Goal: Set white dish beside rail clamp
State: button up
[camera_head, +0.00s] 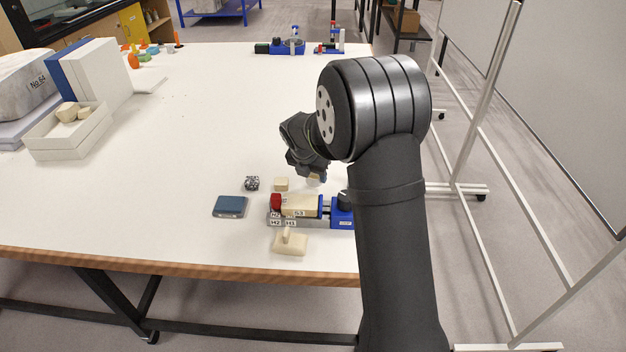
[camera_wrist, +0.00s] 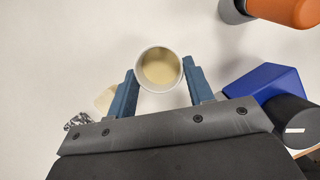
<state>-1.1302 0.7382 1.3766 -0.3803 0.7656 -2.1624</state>
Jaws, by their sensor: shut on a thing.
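The white dish (camera_wrist: 142,84) sits between the two blue fingers of my gripper (camera_wrist: 160,77) in the wrist view, with a beige filling inside. The fingers are shut on its sides. In the head view the dish (camera_head: 315,182) shows as a small pale piece under my gripper, mostly hidden by the wrist. The rail clamp (camera_head: 338,211), blue with a red knob at its left end, stands just nearer the front edge and holds a beige block. In the wrist view a blue part of it (camera_wrist: 262,88) with a dark knob shows at right.
A white tray (camera_head: 70,150) is far left. The table's middle is clear.

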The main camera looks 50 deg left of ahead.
jog(key=shift+f, duration=1.15)
jog(key=shift+f, duration=0.2)
jog(key=o, duration=1)
jog(key=shift+c, duration=0.2)
jog(key=v, duration=1.2)
jog(key=shift+r, duration=0.2)
jog(key=shift+f, duration=0.1)
